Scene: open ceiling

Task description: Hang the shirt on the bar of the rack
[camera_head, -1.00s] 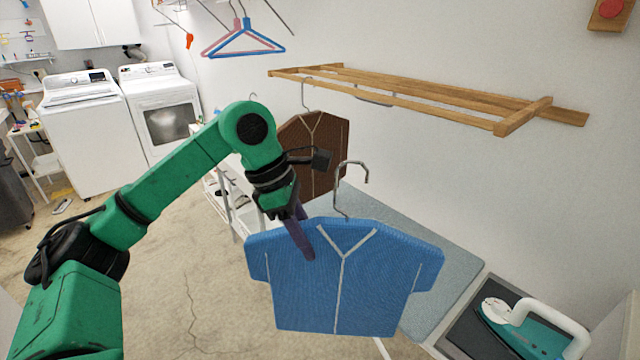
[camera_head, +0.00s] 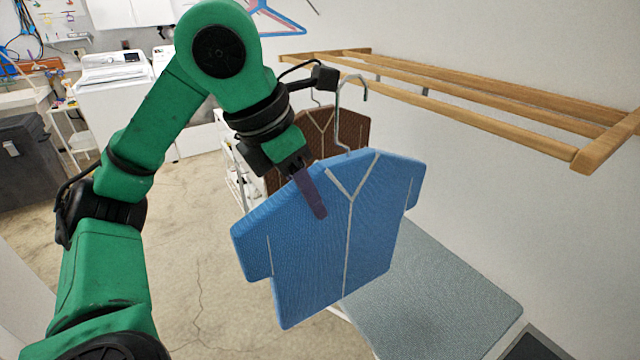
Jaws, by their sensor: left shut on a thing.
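A blue shirt (camera_head: 370,235) on a grey wire hanger (camera_head: 341,115) is held up in the middle of the view, tilted with its right side higher. My left gripper (camera_head: 312,195) is shut on the shirt at its left shoulder. A brown shirt (camera_head: 345,135) hangs under the left part of the rack, partly hidden by the blue shirt and my arm. My right gripper is out of view.
A grey-blue padded board (camera_head: 440,300) lies below the blue shirt. Pink and blue hangers (camera_head: 278,18) show at the top. Washing machines (camera_head: 115,95) stand at the far left. The front bar right of the brown shirt is clear.

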